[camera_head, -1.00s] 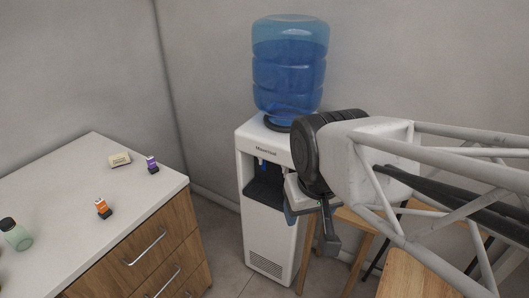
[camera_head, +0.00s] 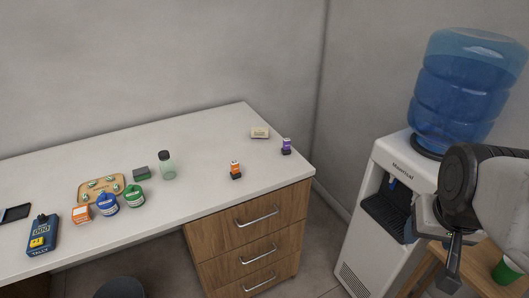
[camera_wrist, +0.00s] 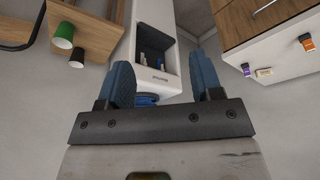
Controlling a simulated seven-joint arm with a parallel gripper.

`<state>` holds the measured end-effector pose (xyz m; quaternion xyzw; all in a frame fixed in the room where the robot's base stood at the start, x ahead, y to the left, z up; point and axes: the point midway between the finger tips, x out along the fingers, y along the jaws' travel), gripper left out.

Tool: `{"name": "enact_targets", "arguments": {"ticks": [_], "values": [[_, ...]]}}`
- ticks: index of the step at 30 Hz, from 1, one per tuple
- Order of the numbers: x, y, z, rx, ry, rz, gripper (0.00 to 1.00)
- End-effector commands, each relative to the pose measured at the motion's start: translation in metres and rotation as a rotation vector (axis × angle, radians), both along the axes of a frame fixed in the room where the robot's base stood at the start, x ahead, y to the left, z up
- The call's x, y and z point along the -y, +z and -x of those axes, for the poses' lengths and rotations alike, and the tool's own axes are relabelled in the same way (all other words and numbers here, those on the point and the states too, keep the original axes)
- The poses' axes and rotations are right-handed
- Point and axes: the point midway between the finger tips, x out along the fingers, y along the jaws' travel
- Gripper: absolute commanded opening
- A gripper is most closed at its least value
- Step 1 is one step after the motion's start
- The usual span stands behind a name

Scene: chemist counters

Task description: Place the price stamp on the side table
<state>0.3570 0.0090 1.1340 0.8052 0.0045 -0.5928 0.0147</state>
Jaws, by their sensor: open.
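Two small stamp-like pieces stand on the white counter (camera_head: 200,136) in the head view: an orange one on a black base (camera_head: 236,170) and a purple one on a black base (camera_head: 287,147). I cannot tell which is the price stamp. Both also show at the wrist view's upper right, orange (camera_wrist: 307,42) and purple (camera_wrist: 245,69). A wooden table (camera_head: 432,274), perhaps the side table, stands at the lower right, partly hidden by my arm. My gripper (camera_wrist: 160,62) is open and empty, away from the counter, by the water dispenser.
The water dispenser (camera_head: 378,165) with its blue bottle (camera_head: 465,85) stands between counter and wooden table. A green cup (camera_head: 507,271) is on the table. The counter also holds a cream block (camera_head: 260,132), a clear green bottle (camera_head: 167,165), a blue tally device (camera_head: 42,235) and several small jars.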

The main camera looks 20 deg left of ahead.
Motion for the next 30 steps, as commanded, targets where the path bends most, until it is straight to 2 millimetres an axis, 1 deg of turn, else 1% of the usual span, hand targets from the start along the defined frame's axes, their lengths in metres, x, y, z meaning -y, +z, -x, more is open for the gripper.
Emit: {"name": "enact_targets", "arguments": {"ticks": [1,5,6,8,12,14,15,17,21,26,30], "values": [[-0.006,-0.002,-0.014,0.018,0.018,0.003,0.6],[-0.023,-0.009,-0.052,0.081,0.064,0.007,0.6],[-0.03,-0.011,-0.064,0.102,0.079,0.008,0.6],[-0.04,-0.015,-0.082,0.135,0.105,0.008,0.6],[-0.069,-0.025,-0.122,0.211,0.164,0.003,0.6],[-0.082,-0.031,-0.139,0.244,0.189,-0.001,0.6],[-0.092,-0.034,-0.149,0.266,0.206,-0.005,0.6],[-0.107,-0.04,-0.164,0.298,0.233,-0.011,0.6],[-0.144,-0.055,-0.196,0.372,0.296,-0.032,0.6],[-0.192,-0.074,-0.227,0.454,0.368,-0.064,0.6],[-0.236,-0.092,-0.248,0.525,0.432,-0.099,0.6]]}}
